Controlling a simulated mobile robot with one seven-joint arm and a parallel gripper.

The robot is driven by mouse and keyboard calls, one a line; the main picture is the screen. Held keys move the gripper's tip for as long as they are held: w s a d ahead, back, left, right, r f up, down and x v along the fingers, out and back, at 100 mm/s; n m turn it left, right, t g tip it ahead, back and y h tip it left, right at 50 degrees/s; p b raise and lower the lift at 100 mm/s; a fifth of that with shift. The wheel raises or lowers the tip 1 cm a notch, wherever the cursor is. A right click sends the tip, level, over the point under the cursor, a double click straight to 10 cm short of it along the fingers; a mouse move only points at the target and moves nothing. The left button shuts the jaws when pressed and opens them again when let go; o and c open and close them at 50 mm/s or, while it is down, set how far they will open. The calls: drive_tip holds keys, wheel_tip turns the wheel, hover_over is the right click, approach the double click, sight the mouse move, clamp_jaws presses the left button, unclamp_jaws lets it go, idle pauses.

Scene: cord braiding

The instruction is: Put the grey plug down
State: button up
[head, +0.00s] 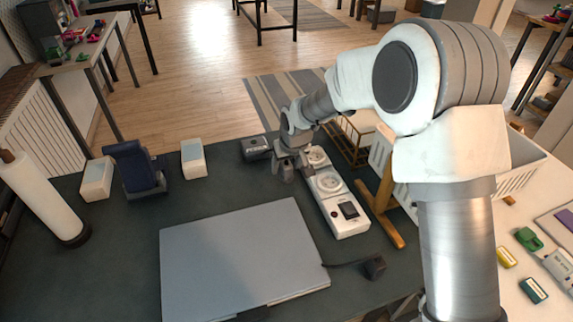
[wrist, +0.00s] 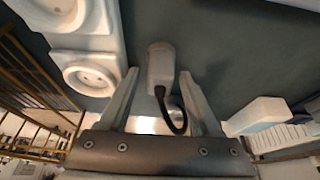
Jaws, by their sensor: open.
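The grey plug (wrist: 161,62) shows in the wrist view between the fingers of my gripper (wrist: 158,74), with a gap on each side. A dark cord runs from its near end and curves to the right. It appears to lie on the dark mat (wrist: 225,50), out of the sockets. In the head view my gripper (head: 287,172) is low over the mat, just left of the white power strip (head: 345,224). There I cannot tell the plug apart from the fingers. The strip's round sockets also show at the left in the wrist view (wrist: 88,75).
A grey flat panel (head: 235,255) covers the near middle of the table. A black plug (head: 374,267) lies right of it. A dark box (head: 255,148) and white boxes (head: 193,158) stand left of my gripper. A wire rack (head: 350,140) and wooden stand (head: 382,215) are at right.

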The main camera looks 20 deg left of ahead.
drive_tip(key=shift+r, duration=0.5)
drive_tip(key=p+v, duration=0.2)
drive_tip(key=v, duration=0.9)
drive_tip(key=shift+s+d+r, duration=0.15)
drive_tip(key=shift+d, duration=0.05)
